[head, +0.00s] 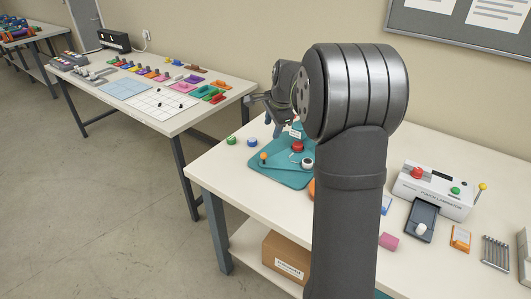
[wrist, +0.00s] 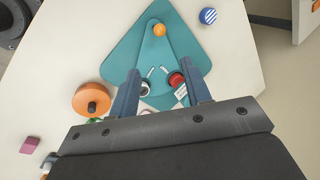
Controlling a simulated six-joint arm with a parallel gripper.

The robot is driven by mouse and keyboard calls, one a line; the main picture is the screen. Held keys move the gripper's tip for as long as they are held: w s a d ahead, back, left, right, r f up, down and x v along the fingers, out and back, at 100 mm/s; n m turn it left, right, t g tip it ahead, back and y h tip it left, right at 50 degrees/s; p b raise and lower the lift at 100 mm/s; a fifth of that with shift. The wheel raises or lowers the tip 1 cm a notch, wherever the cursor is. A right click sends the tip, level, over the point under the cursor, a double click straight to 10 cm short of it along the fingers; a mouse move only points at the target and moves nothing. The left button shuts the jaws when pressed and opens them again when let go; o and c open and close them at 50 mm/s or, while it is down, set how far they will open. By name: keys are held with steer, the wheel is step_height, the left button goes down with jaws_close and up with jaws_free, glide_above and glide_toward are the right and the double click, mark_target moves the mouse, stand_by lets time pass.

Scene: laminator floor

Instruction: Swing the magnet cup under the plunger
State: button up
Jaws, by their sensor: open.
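A teal press base (head: 270,171) lies on the white table in the head view, and it fills the middle of the wrist view (wrist: 150,48). On it are an orange ball knob (wrist: 159,30), a round cup with a black and white rim (wrist: 144,89) and a red round part (wrist: 176,79) with a small label beside it. I cannot tell for certain which round part is the magnet cup, and no plunger is clearly distinguishable. My gripper (wrist: 160,67) is open and empty above the base, its fingers either side of the two round parts. In the head view my gripper (head: 273,122) hangs over the base's back edge.
An orange disc with a black knob (wrist: 92,98), a striped blue-white disc (wrist: 208,15) and a pink block (wrist: 30,145) lie around the base. A white laminator (head: 433,190) stands right, beyond my arm. A second table (head: 190,118) stands to the left.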

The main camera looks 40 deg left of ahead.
mark_target(264, 154)
steer(key=x, duration=1.6)
steer(key=shift+f, duration=0.1)
steer(key=shift+c, duration=0.4)
jaws_close()
